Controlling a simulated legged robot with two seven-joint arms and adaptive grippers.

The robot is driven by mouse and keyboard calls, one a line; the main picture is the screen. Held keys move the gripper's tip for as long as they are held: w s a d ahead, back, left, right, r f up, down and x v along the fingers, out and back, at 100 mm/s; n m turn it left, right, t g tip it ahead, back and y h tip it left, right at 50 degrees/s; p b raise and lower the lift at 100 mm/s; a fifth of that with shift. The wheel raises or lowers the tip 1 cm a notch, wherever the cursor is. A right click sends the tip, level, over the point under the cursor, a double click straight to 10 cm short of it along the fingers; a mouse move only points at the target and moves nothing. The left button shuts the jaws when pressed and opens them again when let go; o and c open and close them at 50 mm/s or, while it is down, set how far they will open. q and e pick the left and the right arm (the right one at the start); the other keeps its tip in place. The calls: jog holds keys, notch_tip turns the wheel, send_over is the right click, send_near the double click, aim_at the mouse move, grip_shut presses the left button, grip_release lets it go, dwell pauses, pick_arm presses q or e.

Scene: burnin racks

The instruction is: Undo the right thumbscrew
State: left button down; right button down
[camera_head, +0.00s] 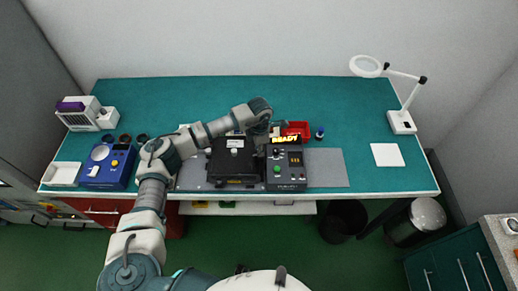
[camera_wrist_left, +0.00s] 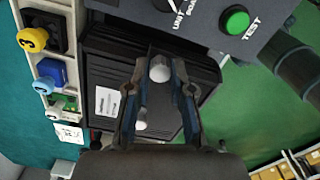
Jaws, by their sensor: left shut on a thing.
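A black ribbed box (camera_head: 233,160) with a pale label lies on the bench beside a grey control unit (camera_head: 286,165) that shows READY. My left gripper (camera_head: 264,146) reaches down by the right edge of the box, next to the control unit. In the left wrist view, my left gripper (camera_wrist_left: 163,78) is shut on a pale round thumbscrew (camera_wrist_left: 159,69), on the side of the box nearer the control unit. A second pale knob (camera_wrist_left: 140,122) shows farther back between the fingers, apart from the tips. My right gripper is not in view.
The control unit's green TEST button (camera_wrist_left: 234,20) is close to the gripper. A red bin (camera_head: 297,128) stands behind. The bench's right part is mostly clear around a white pad (camera_head: 387,155).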

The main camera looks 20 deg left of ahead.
pick_arm(q)
jog(key=shift+d+n, duration=0.1)
jog(key=shift+n, duration=1.8)
jog(key=n, duration=0.5)
jog(key=shift+b, duration=0.3)
jog(key=n, duration=0.5)
jog(key=shift+w+r, duration=0.1)
jog(key=shift+n, duration=0.4)
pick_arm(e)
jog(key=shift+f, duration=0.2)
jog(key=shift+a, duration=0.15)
pick_arm(q)
jog(key=c, duration=1)
grip_release()
